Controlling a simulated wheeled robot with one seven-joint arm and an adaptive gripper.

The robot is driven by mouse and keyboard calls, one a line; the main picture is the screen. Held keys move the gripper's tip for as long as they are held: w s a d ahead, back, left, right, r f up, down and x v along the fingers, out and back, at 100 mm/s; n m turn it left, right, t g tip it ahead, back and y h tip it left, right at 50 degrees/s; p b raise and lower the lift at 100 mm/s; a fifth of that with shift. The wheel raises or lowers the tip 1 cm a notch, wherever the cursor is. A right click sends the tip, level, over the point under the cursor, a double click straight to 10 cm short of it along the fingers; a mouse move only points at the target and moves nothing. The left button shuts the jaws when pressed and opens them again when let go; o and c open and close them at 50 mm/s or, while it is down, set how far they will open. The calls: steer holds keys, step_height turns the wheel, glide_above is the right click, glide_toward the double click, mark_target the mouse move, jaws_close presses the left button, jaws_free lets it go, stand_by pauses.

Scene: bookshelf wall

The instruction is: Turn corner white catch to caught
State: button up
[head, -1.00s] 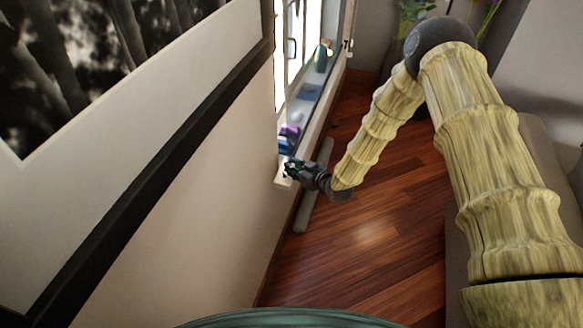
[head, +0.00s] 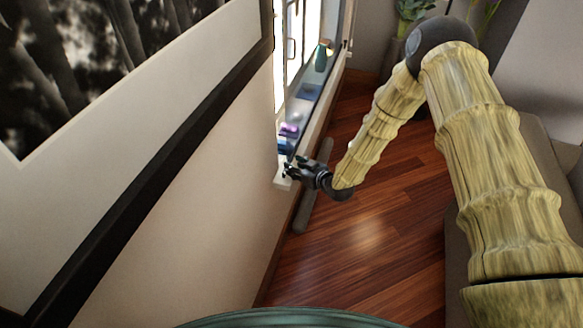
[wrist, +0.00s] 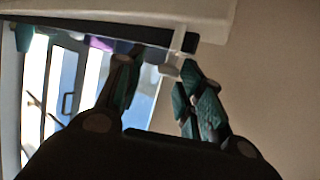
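A small white piece, which looks like the corner white catch (wrist: 170,66), shows between my fingertips in the wrist view, beside the end of the window frame. Whether it is caught is too small and dark to tell. My gripper (wrist: 168,62) has its two teal-and-black fingers apart, one on each side of the white piece. I cannot tell whether either finger touches it. In the head view my gripper (head: 287,171) is at the near lower corner of the window, and its fingers hide the catch there.
The window sill (head: 318,112) holds a green vase (head: 321,57) and several small purple and blue things (head: 288,131). A large framed picture (head: 120,70) hangs on the near wall. A sofa (head: 545,160) stands at the right.

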steer(key=shift+s+a, duration=0.15)
steer(key=v, duration=1.2)
